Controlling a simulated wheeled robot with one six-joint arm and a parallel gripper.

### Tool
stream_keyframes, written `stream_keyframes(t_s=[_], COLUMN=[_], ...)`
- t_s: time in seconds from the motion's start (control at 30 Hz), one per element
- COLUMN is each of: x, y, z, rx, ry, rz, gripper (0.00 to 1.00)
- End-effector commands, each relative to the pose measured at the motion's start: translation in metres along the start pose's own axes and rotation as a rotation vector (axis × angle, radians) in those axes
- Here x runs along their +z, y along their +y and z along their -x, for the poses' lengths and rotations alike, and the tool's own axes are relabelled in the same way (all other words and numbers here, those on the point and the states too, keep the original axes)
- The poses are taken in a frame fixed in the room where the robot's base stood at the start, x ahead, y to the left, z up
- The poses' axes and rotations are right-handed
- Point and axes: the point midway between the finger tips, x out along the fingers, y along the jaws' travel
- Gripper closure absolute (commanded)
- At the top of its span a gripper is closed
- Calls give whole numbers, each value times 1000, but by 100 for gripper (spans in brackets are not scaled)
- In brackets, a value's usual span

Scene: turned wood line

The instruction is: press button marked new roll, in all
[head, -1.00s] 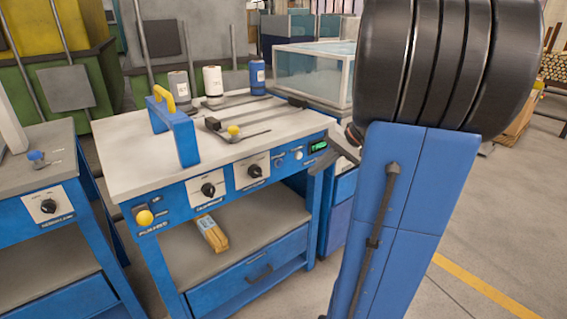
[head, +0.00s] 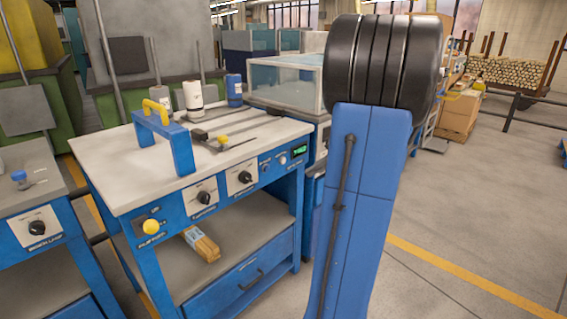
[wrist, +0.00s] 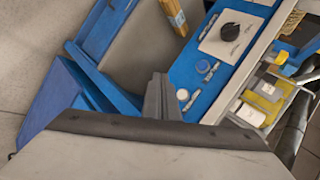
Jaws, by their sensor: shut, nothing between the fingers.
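A blue workbench front panel (head: 222,190) carries dials, a yellow button (head: 151,227) at its left end, and two small round buttons at its right. One is blue (head: 265,163) and one is pale (head: 283,159), beside a green-lit display (head: 300,150). The labels are too small to read, so I cannot tell which is marked new roll. In the wrist view, two small round buttons, one bluish (wrist: 203,66) and one pale (wrist: 182,94), sit near a black dial (wrist: 231,29). My gripper (wrist: 160,95) is shut and empty, close to the pale button. In the head view, my arm hides it.
The benchtop (head: 100,165) holds a blue frame with a yellow handle (head: 157,111) and rolls (head: 193,97). A brush-like item (head: 202,246) lies on the lower shelf. A glass-sided tank (head: 280,83) stands behind. Open floor (head: 470,200) lies at right.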

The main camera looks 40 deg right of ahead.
Motion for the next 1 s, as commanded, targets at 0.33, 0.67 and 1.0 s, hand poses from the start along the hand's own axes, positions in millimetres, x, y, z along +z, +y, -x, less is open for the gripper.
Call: stream_keyframes(t_s=[0.33,0.67,1.0], x=[-14,-34,-43], y=[-14,-34,-44], z=[-21,-47,-61], rx=[0,0,0], ry=[-3,-2,-1], rz=[2,1,1], gripper=[100,100,100])
